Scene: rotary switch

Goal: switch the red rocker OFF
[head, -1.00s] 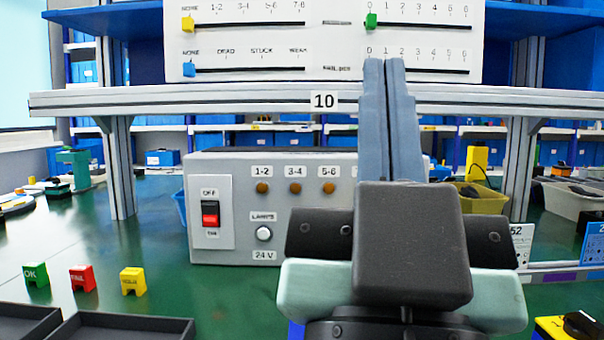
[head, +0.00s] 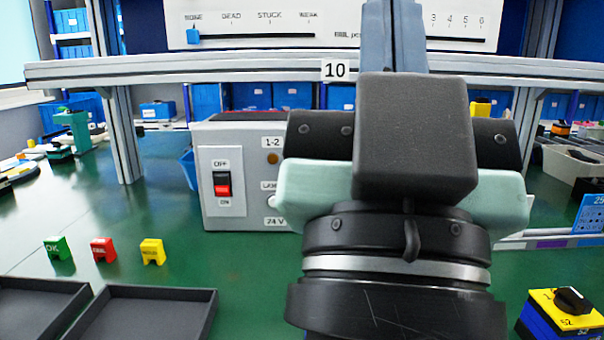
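The red rocker (head: 222,186) sits in a white switch plate (head: 221,158) on the left of a grey control box's front. OFF is printed above the rocker and ON below it. Its upper part looks dark and its lower part bright red; I cannot tell its tilt for certain. My gripper (head: 394,20) points up and away, to the right of the rocker and clearly apart from it. Its two long blue-grey fingers lie side by side, shut with nothing seen between them. The fingertips run out of the top of the picture. My gripper hides the right part of the box.
The grey box (head: 240,215) stands on a green bench (head: 170,210) under a metal rail (head: 230,70). Green, red and yellow blocks (head: 103,250) and dark trays (head: 150,312) are at left. A yellow-topped knob box (head: 570,308) is at lower right. Bench space before the switch is clear.

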